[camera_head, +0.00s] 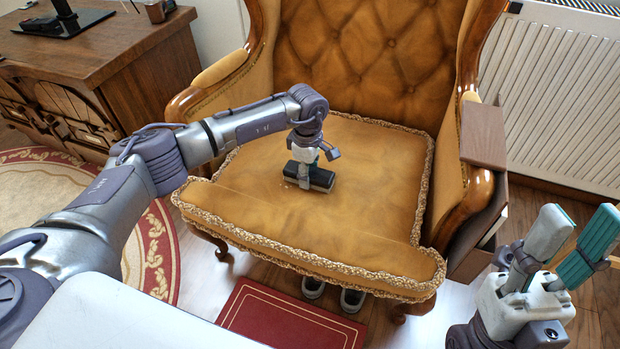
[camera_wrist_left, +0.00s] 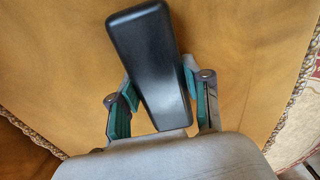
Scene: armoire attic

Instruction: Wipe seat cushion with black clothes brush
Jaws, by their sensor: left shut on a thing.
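The seat cushion (camera_head: 368,192) is tan leather with a braided trim, on a large armchair in the head view. It also fills most of the left wrist view (camera_wrist_left: 60,70). The black clothes brush (camera_head: 320,179) is at the middle of the cushion, and its smooth black back shows in the left wrist view (camera_wrist_left: 155,62). My left gripper (camera_head: 308,172) is shut on the brush from above. The brush appears to be on the cushion; its bristles are hidden. My right gripper (camera_head: 582,240) is open and empty at the right, outside the chair.
The chair has wooden arms (camera_head: 474,205) and a tufted backrest (camera_head: 375,45). A wooden desk (camera_head: 120,45) stands at the left, and a radiator (camera_head: 560,90) at the back right.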

